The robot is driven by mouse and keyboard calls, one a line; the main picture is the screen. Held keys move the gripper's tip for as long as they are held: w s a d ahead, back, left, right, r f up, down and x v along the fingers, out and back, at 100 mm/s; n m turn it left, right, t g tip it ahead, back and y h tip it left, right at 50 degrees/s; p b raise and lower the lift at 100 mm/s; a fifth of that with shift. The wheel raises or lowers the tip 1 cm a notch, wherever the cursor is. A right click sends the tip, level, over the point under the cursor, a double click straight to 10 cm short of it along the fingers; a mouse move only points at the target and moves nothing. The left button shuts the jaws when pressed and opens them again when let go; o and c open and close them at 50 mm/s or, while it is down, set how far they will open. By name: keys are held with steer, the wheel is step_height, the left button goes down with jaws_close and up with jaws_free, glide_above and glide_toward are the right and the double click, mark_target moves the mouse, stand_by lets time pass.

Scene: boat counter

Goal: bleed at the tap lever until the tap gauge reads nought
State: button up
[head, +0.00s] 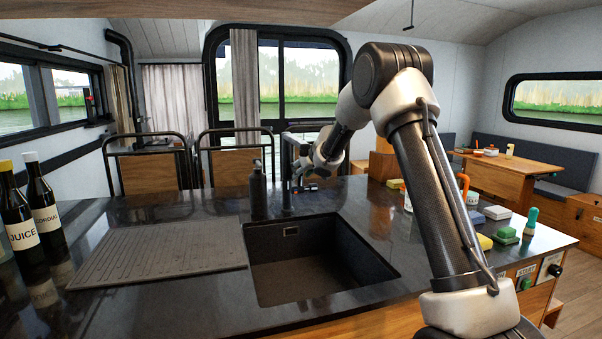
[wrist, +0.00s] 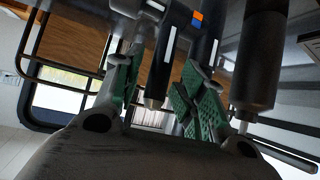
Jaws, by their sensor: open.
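The dark tap (head: 287,192) stands behind the sink, partly hidden by my gripper in the head view. In the wrist view its dark body carries an orange and blue mark (wrist: 196,19). A slim dark rod with a paler tip (wrist: 157,85) hangs between the green pads of my gripper (wrist: 163,70); I cannot tell for sure whether it is lever or spout. My gripper, at the tap in the head view (head: 304,166), is open, with one finger on each side of the rod. No contact is clear. I cannot make out a gauge reading.
A dark soap bottle (head: 258,191) stands just left of the tap; it also shows in the wrist view (wrist: 260,65). The sink (head: 320,262) is in front. Two labelled bottles (head: 20,222) stand far left.

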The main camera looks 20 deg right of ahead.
steer(key=v, duration=0.7)
steer(key=shift+d+r, duration=0.1)
